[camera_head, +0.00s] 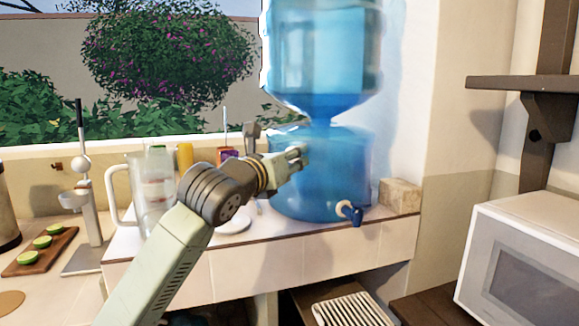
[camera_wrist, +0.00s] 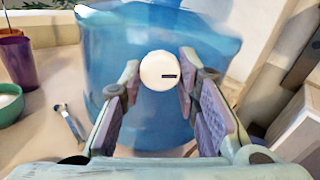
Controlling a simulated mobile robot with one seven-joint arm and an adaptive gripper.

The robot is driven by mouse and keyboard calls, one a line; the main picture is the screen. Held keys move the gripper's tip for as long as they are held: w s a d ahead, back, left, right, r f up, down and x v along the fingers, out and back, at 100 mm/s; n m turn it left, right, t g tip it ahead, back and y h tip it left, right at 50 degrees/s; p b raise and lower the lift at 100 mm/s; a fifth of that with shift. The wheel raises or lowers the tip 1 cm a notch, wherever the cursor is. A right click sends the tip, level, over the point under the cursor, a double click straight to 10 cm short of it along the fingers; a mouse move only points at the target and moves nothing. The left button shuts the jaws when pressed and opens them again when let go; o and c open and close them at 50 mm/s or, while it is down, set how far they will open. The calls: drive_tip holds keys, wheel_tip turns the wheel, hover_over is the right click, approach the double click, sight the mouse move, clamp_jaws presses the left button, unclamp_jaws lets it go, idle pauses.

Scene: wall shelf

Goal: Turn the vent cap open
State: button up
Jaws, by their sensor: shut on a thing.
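The white round vent cap (camera_wrist: 157,66) shows in the wrist view on the front of the blue water dispenser (camera_wrist: 115,50). A short dark mark lies level on the right part of its face. My gripper (camera_wrist: 160,76) has one fingertip on each side of the cap and is shut on it. In the head view my gripper (camera_head: 294,158) reaches the upper front of the dispenser's lower tank (camera_head: 330,180) and hides most of the cap. A large blue bottle (camera_head: 325,50) stands upside down on the tank.
A blue tap (camera_head: 350,212) sticks out low on the tank. A clear pitcher (camera_head: 150,190), a purple cup (camera_wrist: 17,57), a green bowl (camera_wrist: 10,103) and a small brush-like utensil (camera_wrist: 70,122) stand or lie to the left. A microwave (camera_head: 525,262) is at the right.

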drive_tip(key=shift+r+n+b, duration=0.15)
drive_tip(key=shift+n+b, duration=5.7)
drive_tip(key=shift+n, duration=3.05)
drive_tip(key=o, duration=1.2)
drive_tip(key=shift+c, duration=0.2)
drive_tip(key=shift+d, duration=0.1)
drive_tip(key=shift+s, duration=0.15)
